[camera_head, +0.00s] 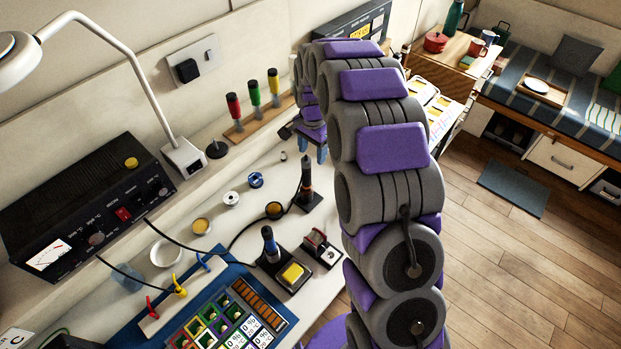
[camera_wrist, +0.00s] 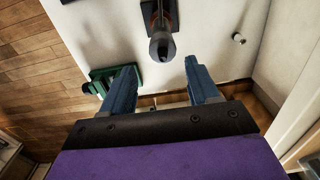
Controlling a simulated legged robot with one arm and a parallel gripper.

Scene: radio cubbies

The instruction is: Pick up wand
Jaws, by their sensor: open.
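A dark wand-like tool (camera_head: 306,180) with an orange-brown band stands upright in a black stand on the white bench. In the wrist view the upright tool (camera_wrist: 162,45) is seen from above, ahead of the fingers and between their lines. A second tool with a blue handle (camera_head: 269,241) stands in a black base with a yellow pad nearer the front; I cannot tell for certain which one is the wand. My gripper (camera_wrist: 160,88) is open and empty, with two blue fingers apart. In the head view my gripper (camera_head: 310,146) is low over the bench, beyond the dark tool.
A green device (camera_wrist: 108,78) is close to the left finger. A small white cylinder (camera_wrist: 238,38) stands to the right near the wall. A black power unit (camera_head: 90,205), small round tins and a blue mat (camera_head: 240,277) occupy the bench. Wooden floor lies right of the bench.

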